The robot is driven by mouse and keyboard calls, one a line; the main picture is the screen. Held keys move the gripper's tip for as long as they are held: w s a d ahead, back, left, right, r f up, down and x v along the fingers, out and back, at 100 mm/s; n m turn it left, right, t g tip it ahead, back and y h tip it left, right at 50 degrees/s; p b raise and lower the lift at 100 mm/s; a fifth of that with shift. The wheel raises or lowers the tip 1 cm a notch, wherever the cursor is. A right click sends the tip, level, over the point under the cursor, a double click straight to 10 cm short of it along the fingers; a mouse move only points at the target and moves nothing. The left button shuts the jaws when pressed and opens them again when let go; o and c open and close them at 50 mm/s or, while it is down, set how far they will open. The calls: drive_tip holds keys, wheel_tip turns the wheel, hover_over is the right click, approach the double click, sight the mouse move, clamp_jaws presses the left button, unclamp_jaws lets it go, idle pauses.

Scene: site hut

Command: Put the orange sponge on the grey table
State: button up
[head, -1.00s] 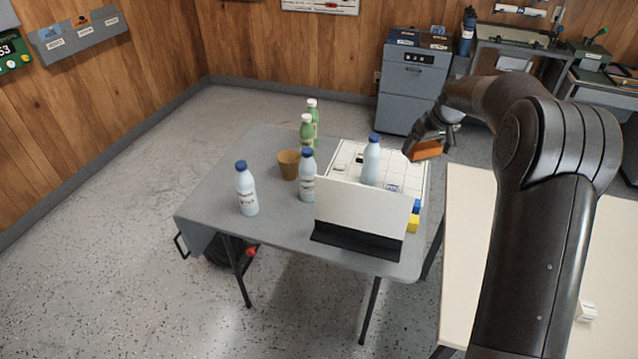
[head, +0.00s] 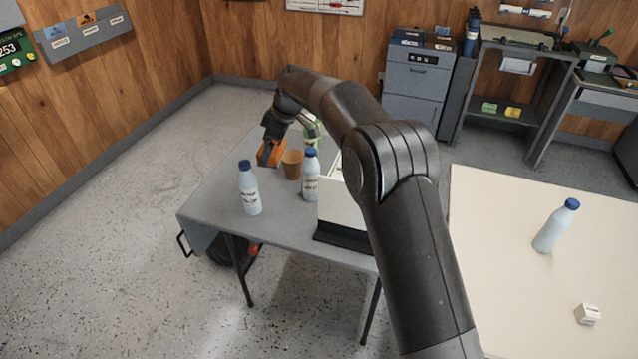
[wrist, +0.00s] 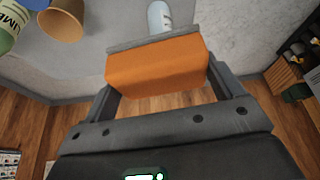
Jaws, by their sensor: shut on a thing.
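The orange sponge (head: 271,153) is held in my gripper (head: 268,140) at the far left part of the grey table (head: 215,205). In the wrist view the sponge (wrist: 157,70) sits squeezed between the two fingers of my gripper (wrist: 160,85). In the head view it appears just left of a brown cup (head: 292,165). I cannot tell for sure whether its underside touches the tabletop; the wrist view suggests it is above it.
White bottles with blue caps (head: 249,190) (head: 310,178) stand near the sponge. A green bottle is partly hidden behind my arm. A white open box (head: 340,208) is on the table's right. A cream table (head: 500,215) holds a bottle (head: 556,226) and small box (head: 587,314).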

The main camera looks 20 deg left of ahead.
wheel_tip(320, 180, down, 23)
drive_tip(key=shift+d+f, duration=0.1)
idle(0.5)
drive_tip(key=shift+f, duration=0.1)
drive_tip(key=o, duration=0.8)
drive_tip(key=v, duration=1.2)
drive_tip(key=shift+w+r, duration=0.1)
drive_tip(key=shift+r, duration=0.15)
